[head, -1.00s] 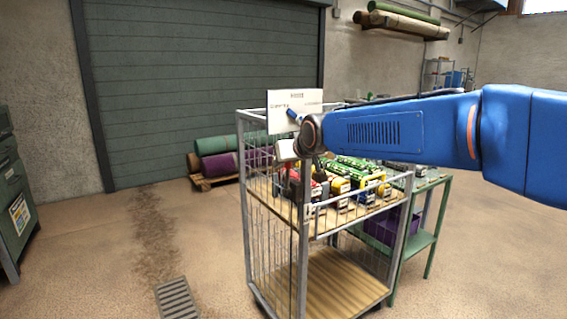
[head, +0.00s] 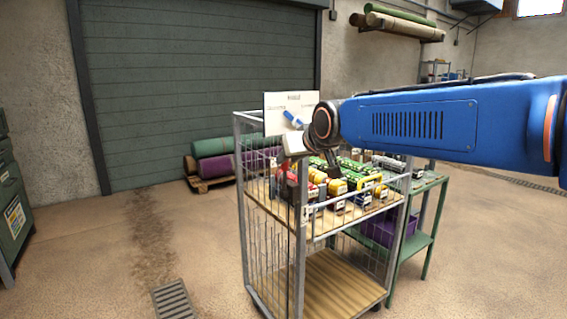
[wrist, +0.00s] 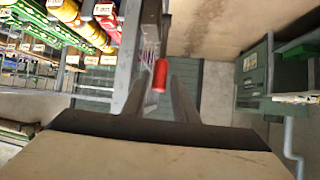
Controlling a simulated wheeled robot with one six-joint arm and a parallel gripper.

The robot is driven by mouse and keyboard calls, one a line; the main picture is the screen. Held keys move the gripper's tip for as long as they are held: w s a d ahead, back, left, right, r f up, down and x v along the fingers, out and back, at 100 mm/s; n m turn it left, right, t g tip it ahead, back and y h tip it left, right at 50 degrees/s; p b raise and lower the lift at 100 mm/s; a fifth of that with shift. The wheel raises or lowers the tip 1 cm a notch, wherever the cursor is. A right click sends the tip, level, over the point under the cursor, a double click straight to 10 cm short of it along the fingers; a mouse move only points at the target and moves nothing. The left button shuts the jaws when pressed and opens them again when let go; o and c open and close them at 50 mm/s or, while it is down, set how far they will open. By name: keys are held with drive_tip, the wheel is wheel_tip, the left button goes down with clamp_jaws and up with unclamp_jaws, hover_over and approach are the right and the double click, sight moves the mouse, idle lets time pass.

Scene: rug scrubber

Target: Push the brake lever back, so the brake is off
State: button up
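A red cylindrical grip (wrist: 160,75), apparently the end of the brake lever, shows in the wrist view beside a grey upright of the cage trolley. My gripper (wrist: 158,82) is open, with its two grey fingers on either side of the grip in that picture. Whether they touch it or are level with it in depth, I cannot tell. In the head view, the wire-sided trolley (head: 302,250) stands in the middle, with my wrist above its near left corner. The fingertips are not clear there. A red part (head: 283,188) shows behind the trolley's front post.
A green cabinet (head: 14,210) stands far left. The floor between is clear, with a drain grate (head: 174,300).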

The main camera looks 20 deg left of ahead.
drive_tip(key=v, duration=1)
drive_tip(key=shift+s+d, duration=0.1)
drive_tip(key=shift+c, duration=0.6)
drive_tip(key=c, duration=0.5)
drive_tip(key=shift+f+n, duration=0.5)
drive_tip(key=shift+n, duration=0.4)
clamp_jaws()
drive_tip(key=s+d+f+n+t+y, duration=0.45)
drive_tip(key=f+n, duration=0.25)
drive_tip(key=n, duration=0.9)
drive_tip(key=shift+t, duration=0.25)
drive_tip(key=x, duration=1.3)
drive_tip(key=shift+a, duration=0.3)
